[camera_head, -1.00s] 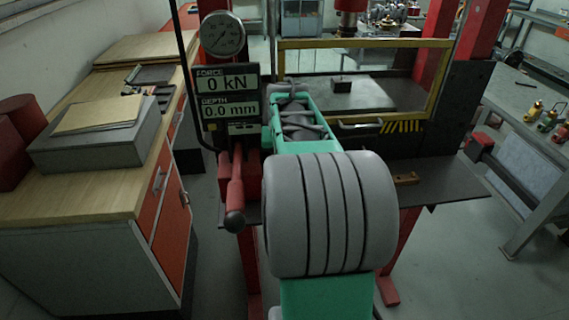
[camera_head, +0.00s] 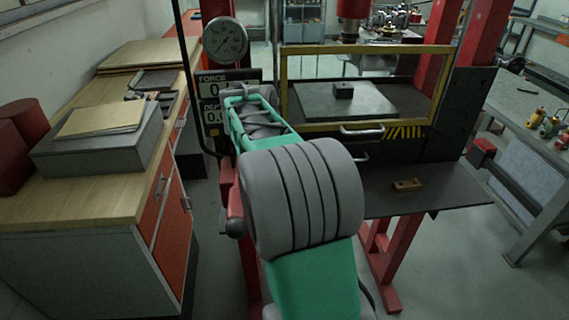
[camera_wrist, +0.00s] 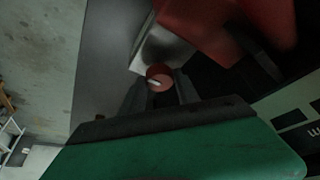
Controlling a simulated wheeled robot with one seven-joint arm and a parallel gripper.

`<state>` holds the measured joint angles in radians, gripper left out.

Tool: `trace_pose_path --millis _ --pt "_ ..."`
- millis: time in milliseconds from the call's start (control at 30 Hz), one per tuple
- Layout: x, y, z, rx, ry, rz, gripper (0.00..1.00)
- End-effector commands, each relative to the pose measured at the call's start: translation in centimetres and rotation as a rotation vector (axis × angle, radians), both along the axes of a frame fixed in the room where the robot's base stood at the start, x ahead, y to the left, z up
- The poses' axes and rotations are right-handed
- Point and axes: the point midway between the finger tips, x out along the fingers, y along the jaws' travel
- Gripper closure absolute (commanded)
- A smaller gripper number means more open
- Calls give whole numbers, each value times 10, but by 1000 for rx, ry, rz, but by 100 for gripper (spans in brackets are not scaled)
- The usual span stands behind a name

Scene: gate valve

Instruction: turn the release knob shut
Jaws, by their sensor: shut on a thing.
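The release knob (camera_wrist: 159,73) is a small round red knob with a pale mark across its face. In the wrist view it sits between the two dark fingers of my gripper (camera_wrist: 158,88), which is shut on it. A pale metal block (camera_wrist: 158,52) is right behind the knob. In the head view my grey and green arm hides the knob and the fingers.
A press with a round gauge (camera_head: 225,41) and a force and depth display (camera_head: 211,88), partly covered by my arm, stands ahead. A red lever with a dark ball end (camera_head: 235,228) is close left of my arm. A yellow-framed guard (camera_head: 365,126) is to the right.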

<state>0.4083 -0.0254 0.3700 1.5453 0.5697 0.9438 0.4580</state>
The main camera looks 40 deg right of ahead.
Motion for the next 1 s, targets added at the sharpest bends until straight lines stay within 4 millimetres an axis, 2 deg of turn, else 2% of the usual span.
trace_pose_path --millis 500,533,767,1000 --pt "0 0 1 -1 -2 -20 100" --pt "0 0 1 -1 -2 -20 60" --pt "0 0 0 -1 -1 -19 41" --pt "0 0 1 0 0 -18 41"
